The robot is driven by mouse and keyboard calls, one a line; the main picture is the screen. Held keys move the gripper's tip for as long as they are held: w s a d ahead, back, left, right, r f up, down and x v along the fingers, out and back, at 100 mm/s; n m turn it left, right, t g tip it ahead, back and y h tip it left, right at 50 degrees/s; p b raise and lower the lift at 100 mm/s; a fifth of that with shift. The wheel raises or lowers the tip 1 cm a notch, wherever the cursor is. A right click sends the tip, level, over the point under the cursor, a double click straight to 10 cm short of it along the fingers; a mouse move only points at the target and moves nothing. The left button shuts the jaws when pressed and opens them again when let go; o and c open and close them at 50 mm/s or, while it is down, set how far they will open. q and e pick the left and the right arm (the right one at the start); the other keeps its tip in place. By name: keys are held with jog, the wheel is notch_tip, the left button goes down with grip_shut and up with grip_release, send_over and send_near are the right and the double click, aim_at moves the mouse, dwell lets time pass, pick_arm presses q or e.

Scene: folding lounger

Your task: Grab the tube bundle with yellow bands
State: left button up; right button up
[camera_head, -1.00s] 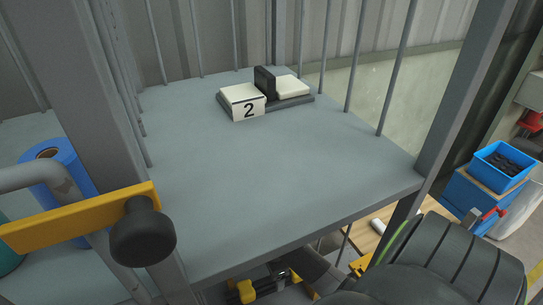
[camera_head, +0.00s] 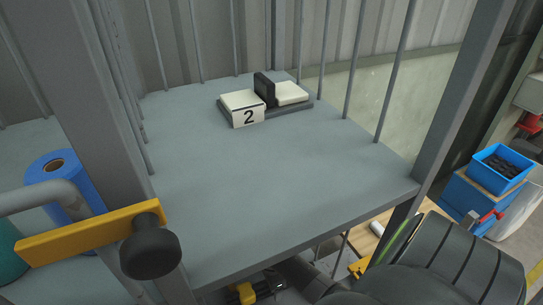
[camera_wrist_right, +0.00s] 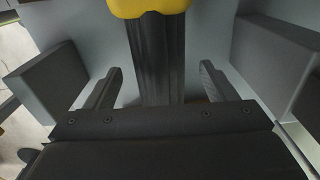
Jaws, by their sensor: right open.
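The tube bundle shows in the right wrist view as dark, ridged lengths (camera_wrist_right: 163,58) with a yellow band (camera_wrist_right: 148,8) at the top edge. My right gripper (camera_wrist_right: 161,76) is open, with one finger on each side of the dark lengths. A gap shows beside each finger, and I cannot tell how deep the bundle sits between them. In the head view a yellow and dark piece (camera_head: 245,292), likely the bundle, shows below the shelf, partly cut off by the shelf edge and my right arm. My left gripper is not in view.
A grey shelf (camera_head: 250,180) with upright bars holds a white-and-black block marked 2 (camera_head: 248,116). A yellow bar with a black knob (camera_head: 150,252) is at left, near a blue roll (camera_head: 72,178). A blue bin (camera_head: 500,165) stands at right.

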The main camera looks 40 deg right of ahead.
jog(key=c, duration=1.4)
jog(key=shift+c, duration=0.4)
jog(key=shift+w+r, duration=0.1)
jog(key=shift+r, duration=0.1)
